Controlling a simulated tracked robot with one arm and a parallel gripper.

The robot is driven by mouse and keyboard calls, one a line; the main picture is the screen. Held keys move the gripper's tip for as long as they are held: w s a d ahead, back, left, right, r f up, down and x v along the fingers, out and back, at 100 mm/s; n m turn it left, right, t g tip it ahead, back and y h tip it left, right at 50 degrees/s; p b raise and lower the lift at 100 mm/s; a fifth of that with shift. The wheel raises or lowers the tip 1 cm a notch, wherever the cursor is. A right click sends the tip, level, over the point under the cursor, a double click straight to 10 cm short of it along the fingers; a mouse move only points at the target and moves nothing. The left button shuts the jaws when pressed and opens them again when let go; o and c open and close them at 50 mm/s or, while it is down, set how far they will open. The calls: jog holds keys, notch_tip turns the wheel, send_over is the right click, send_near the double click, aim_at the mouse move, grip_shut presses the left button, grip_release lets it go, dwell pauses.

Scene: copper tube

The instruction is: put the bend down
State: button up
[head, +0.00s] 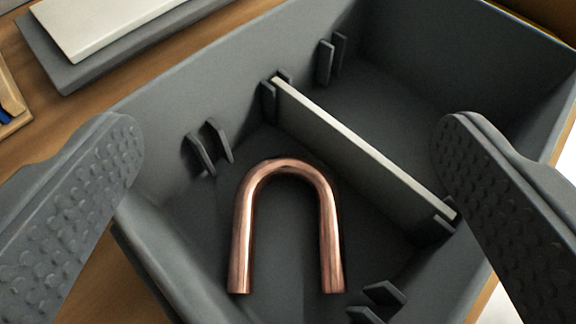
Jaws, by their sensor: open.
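The bend (287,170) is a U-shaped copper tube. It lies in the near compartment of a dark grey bin (225,80), with its curve toward the top of the picture and its two open ends toward the bottom. My gripper (288,150) is open, with one textured finger at the left and one at the right of the picture. The fingers are wide apart and neither touches the bend.
A pale divider (360,145) splits the bin, and the far compartment (390,95) looks empty. Slotted ribs (208,147) stand out from the bin walls. A grey and white flat stack (100,30) lies on the wooden table (125,85) at upper left.

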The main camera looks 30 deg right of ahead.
jog(key=v, duration=1.2)
jog(key=shift+r, duration=0.35)
jog(key=shift+a, duration=0.1)
jog(key=w+a+r+t+y, duration=0.1)
jog(key=w+a+r+y, duration=0.1)
jog(key=r, duration=0.4)
jog(key=w+a+r+t+y, duration=0.1)
jog(key=w+a+r+y, duration=0.1)
jog(key=r, duration=0.4)
notch_tip(320, 180, up, 18)
jog(key=s+a+n+t+y, duration=0.1)
jog(key=s+a+n+y, duration=0.1)
jog(key=n+y, duration=0.2)
jog(key=s+d+r+h, duration=0.1)
jog(key=s+d+r, duration=0.4)
jog(key=s+r, duration=0.2)
jog(key=s+d+r+n+h, duration=0.1)
jog(key=s+d+r, duration=0.4)
jog(key=s+r, duration=0.3)
notch_tip(320, 180, up, 4)
jog(key=shift+s+f, duration=0.15)
jog(key=shift+f, duration=0.1)
jog(key=shift+a, duration=0.1)
